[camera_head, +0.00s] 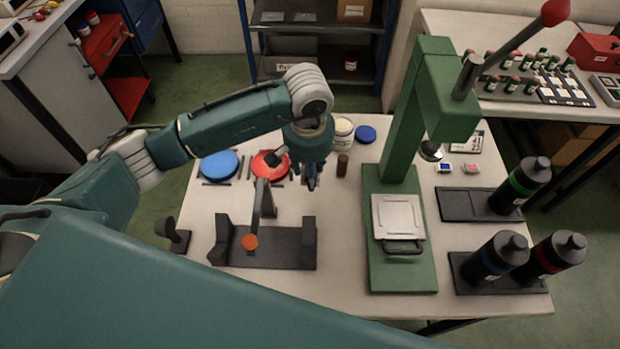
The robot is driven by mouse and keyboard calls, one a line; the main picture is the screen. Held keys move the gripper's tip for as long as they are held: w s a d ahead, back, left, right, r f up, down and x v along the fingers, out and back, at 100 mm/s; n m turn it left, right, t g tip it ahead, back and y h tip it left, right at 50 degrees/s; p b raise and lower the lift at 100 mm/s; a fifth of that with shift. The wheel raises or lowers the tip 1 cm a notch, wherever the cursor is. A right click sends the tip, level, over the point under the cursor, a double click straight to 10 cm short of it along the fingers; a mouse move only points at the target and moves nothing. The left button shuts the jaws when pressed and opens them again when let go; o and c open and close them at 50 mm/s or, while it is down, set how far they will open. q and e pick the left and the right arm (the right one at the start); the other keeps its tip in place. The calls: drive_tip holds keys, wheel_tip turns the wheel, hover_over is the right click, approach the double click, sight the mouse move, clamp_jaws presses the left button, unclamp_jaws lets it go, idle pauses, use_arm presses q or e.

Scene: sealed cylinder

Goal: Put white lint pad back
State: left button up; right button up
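I cannot make out a white lint pad for certain; the area under my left gripper is partly hidden by it. My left gripper (312,184) points down over the back middle of the table, just right of the red disc (268,164). Its fingers look close together, but they are too small and dark to show whether they are open or shut, or whether they hold anything. A blue disc (220,164) lies further left between dark holders. My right gripper is not in view.
A pale jar (343,131), a blue lid (366,134) and a small brown cylinder (342,165) stand close to the gripper. A black cradle (270,248) is at front left. A green press (399,235) and black bottles (497,256) occupy the right.

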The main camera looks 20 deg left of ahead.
use_arm(q)
drive_tip(key=shift+f, duration=0.6)
wheel_tip(320, 180, down, 4)
drive_tip(key=shift+r+p, duration=0.1)
drive_tip(key=shift+p, duration=0.4)
drive_tip(key=shift+f+b, duration=0.25)
drive_tip(key=shift+b, duration=0.05)
drive_tip(key=o, duration=0.9)
drive_tip(key=shift+r, duration=0.1)
drive_tip(key=shift+o, duration=0.7)
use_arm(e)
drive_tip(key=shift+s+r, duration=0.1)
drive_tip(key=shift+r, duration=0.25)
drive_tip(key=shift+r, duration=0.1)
